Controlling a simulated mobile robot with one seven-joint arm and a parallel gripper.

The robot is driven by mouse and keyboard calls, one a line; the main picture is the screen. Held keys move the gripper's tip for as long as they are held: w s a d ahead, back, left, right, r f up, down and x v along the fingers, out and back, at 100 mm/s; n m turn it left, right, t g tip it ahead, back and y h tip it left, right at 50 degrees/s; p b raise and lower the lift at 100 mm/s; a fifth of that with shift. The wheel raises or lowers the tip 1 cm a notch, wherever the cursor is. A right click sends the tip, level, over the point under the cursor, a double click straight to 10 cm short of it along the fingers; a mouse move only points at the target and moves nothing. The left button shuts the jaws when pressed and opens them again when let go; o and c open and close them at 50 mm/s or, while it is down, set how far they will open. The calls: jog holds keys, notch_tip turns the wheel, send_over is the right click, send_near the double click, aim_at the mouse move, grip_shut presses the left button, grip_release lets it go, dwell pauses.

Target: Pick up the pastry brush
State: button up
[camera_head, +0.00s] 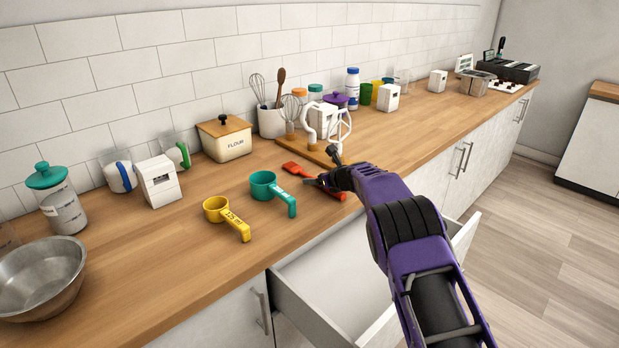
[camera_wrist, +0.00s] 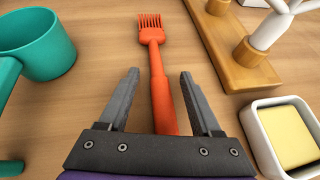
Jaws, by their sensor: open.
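The red-orange pastry brush (camera_wrist: 157,62) lies flat on the wooden counter, its bristles pointing away from my gripper in the wrist view. In the head view the brush (camera_head: 297,169) lies right of the teal measuring cup, partly hidden by my gripper. My gripper (camera_wrist: 159,75) is open, with one finger on each side of the brush handle and gaps between. The near end of the handle is hidden behind the gripper body. In the head view my gripper (camera_head: 318,183) is low over the counter at the brush. I cannot tell whether the fingertips touch the counter.
A teal measuring cup (camera_wrist: 38,45) stands left of the brush, with a yellow one (camera_head: 216,208) beyond it. A wooden stand (camera_wrist: 228,40) and a white dish with a yellow block (camera_wrist: 290,135) are on the right. An open drawer (camera_head: 330,275) juts out below the counter.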

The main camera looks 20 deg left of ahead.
grip_shut()
dwell(0.4)
